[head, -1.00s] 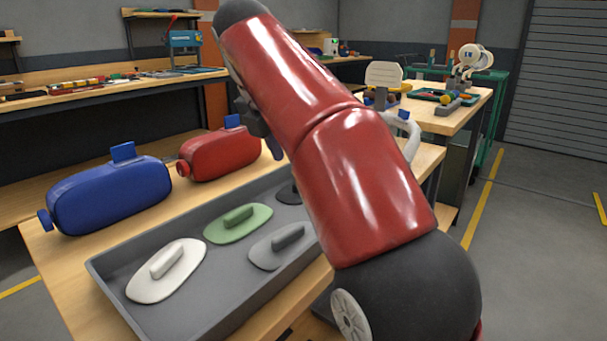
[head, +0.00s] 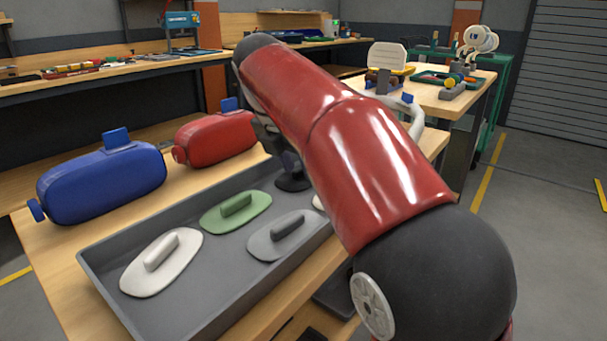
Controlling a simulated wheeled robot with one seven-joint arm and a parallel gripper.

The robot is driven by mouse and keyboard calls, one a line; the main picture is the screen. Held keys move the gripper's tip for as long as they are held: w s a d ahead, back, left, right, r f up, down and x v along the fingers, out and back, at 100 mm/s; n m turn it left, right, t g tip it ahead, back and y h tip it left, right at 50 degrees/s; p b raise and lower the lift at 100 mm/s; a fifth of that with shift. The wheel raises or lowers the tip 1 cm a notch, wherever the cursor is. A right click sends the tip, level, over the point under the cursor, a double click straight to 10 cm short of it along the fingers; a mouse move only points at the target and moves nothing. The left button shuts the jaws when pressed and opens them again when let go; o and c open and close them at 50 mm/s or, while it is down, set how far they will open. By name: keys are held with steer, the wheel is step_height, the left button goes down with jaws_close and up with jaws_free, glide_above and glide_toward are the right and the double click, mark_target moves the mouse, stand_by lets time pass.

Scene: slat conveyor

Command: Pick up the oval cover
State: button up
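Several flat covers with raised bar handles lie in a grey tray (head: 97,263). They include a white rounded cover (head: 140,279), a green one (head: 226,222) and a grey one (head: 262,245). A dark round piece (head: 293,185) sits at the tray's far end, and a pale edge of another cover (head: 318,202) shows beside my arm. Which one is the oval cover is not certain. My gripper (head: 284,160) is mostly hidden behind my red arm; its dark parts show above the dark piece. Its fingers and any contact are unclear.
A blue tank (head: 105,186) and a red tank (head: 218,139) stand on the wooden bench behind the tray. A second table (head: 455,107) with tools is at the back right. Open floor lies at the right.

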jaws_close()
steer(key=shift+r, duration=0.1)
